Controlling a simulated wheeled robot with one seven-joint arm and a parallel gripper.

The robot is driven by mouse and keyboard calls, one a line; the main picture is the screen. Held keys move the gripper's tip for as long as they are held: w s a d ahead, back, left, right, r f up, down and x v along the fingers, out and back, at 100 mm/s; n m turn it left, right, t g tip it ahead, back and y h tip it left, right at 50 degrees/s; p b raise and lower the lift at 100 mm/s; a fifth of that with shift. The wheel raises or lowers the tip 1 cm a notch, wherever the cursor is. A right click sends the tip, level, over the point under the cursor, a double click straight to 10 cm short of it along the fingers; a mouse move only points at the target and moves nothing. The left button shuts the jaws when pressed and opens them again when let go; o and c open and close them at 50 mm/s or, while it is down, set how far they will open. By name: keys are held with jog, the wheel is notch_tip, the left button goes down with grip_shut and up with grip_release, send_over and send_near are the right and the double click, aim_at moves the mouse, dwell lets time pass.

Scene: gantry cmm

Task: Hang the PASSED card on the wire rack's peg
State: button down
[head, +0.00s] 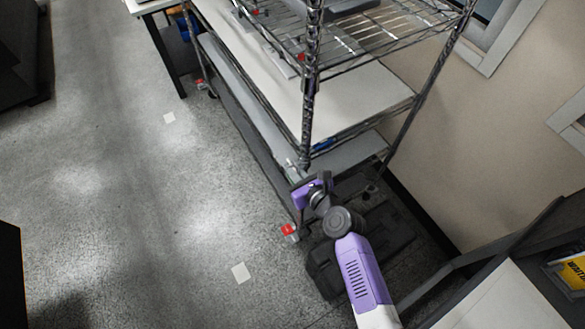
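The wire rack (311,100) stands at the upper middle, with its near corner post closest to me. My gripper (297,180) is low beside the foot of that post, at the end of my purple arm. Its fingers are small and partly hidden, so I cannot tell whether it is open or shut. A small pale, greenish sliver shows just above the fingers; I cannot tell whether it is the PASSED card or part of the rack. No card can be read. I cannot make out the peg for certain.
Small red items (301,57) show on the rack's upper shelf. A red-topped caster (289,230) sits below my gripper. A dark pallet-like object (370,240) lies on the floor behind my arm. A table (500,300) is at the lower right. The grey floor at left is open.

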jog(key=shift+s+f, duration=0.15)
jog(key=shift+f, duration=0.15)
